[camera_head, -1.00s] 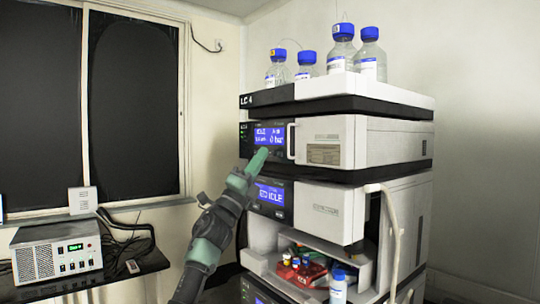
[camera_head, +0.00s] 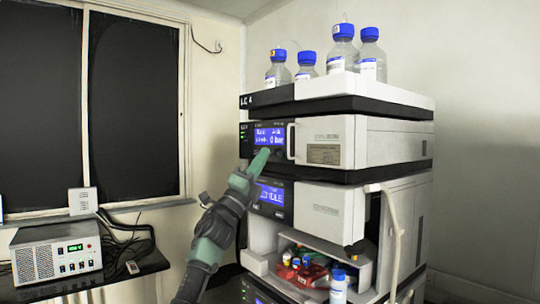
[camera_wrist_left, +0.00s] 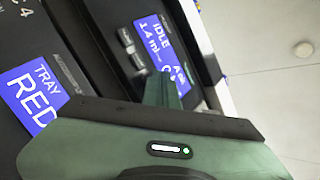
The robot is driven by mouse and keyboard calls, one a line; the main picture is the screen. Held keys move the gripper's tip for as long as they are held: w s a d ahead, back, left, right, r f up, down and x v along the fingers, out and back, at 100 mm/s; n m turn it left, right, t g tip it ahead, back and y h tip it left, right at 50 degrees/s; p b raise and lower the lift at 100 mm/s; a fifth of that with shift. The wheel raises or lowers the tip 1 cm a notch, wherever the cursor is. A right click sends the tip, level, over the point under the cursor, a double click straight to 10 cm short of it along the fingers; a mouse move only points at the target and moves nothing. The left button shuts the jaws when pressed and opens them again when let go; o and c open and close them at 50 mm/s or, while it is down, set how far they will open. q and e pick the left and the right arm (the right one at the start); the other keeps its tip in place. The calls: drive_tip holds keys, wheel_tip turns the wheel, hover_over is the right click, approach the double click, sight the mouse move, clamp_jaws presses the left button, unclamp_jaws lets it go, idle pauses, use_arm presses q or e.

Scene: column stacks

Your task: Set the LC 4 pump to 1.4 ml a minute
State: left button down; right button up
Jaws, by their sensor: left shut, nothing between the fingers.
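The LC 4 stack carries its white "LC 4" label (camera_head: 247,100) on the black band near the top. The pump module below has a lit blue display (camera_head: 269,137), with "0 bar" legible in the head view. In the left wrist view the pump display (camera_wrist_left: 160,45) appears tilted and reads "IDLE" and "1.4 ml", partly covered by my finger. My left gripper (camera_head: 261,158) is shut and empty, its green tip at the panel just below the display. It also shows in the left wrist view (camera_wrist_left: 163,90). Contact with a key cannot be told.
A second blue display (camera_head: 271,195) sits below; the left wrist view shows "TRAY" and "RED" on a display (camera_wrist_left: 36,97). Blue-capped bottles (camera_head: 342,50) stand on top. A pale tube (camera_head: 393,225) hangs in front at right. A grey box (camera_head: 56,258) stands on the left bench.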

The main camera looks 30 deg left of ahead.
use_arm(q)
drive_tip(key=shift+s+a, duration=0.25)
drive_tip(key=shift+s, duration=0.45)
drive_tip(key=shift+s+a, duration=0.3)
drive_tip(key=shift+s, duration=0.5)
drive_tip(key=shift+s+a, duration=0.35)
drive_tip(key=shift+s, duration=0.4)
drive_tip(key=shift+s+a, duration=0.3)
drive_tip(key=shift+s, duration=0.5)
